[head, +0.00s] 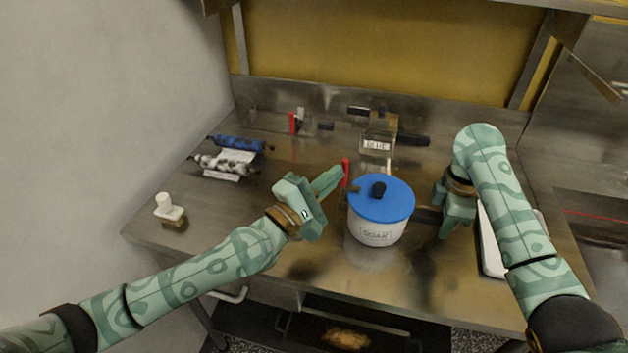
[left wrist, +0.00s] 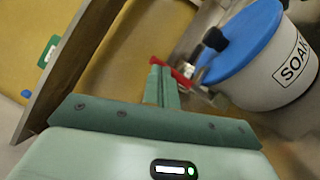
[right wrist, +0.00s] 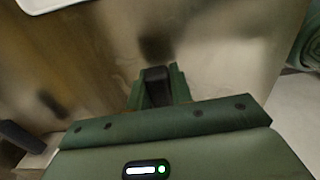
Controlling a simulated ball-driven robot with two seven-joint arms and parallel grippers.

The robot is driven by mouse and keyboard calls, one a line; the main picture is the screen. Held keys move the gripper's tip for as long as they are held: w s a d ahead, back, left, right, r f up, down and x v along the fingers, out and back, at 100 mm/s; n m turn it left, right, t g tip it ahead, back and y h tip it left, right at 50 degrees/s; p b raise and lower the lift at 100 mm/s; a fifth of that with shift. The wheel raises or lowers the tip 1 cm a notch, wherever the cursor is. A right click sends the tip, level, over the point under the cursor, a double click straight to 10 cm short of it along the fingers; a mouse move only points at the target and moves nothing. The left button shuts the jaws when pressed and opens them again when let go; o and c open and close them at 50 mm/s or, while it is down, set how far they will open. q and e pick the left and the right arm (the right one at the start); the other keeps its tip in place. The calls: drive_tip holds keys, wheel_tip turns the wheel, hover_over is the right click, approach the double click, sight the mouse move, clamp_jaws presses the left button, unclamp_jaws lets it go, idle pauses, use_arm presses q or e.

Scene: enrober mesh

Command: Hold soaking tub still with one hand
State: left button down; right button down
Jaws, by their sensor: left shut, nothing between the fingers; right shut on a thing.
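The soaking tub (head: 376,229) is a white pot with a blue lid, a dark lid knob and a "SOAK" label. It stands upright near the table's front edge and shows in the left wrist view (left wrist: 285,82). My right gripper (head: 443,210) is right of the tub, shut on a dark handle-like bar (head: 426,215) at its side. In the right wrist view a black piece (right wrist: 157,86) sits between the fingers. My left gripper (head: 332,181) is shut and empty, left of the tub, its fingers beside the lid. Whether they touch the tub is unclear.
A red upright piece (head: 346,172) stands just behind the left fingertips. Blue and mottled rolls (head: 236,143) lie at the back left. A labelled block (head: 378,138) stands behind the tub. A white tray (head: 492,245) lies under my right arm.

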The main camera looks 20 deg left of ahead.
use_arm(q)
drive_tip(key=shift+s, duration=0.1)
use_arm(e)
drive_tip(key=shift+a, duration=0.1)
use_arm(q)
drive_tip(key=r+v, duration=0.2)
drive_tip(key=v, duration=1.1)
drive_tip(key=shift+s+a+r, duration=0.3)
drive_tip(key=shift+s+a, duration=0.05)
drive_tip(key=shift+a, duration=0.15)
use_arm(e)
drive_tip(key=c, duration=1.2)
unclamp_jaws()
drive_tip(key=shift+o, duration=0.2)
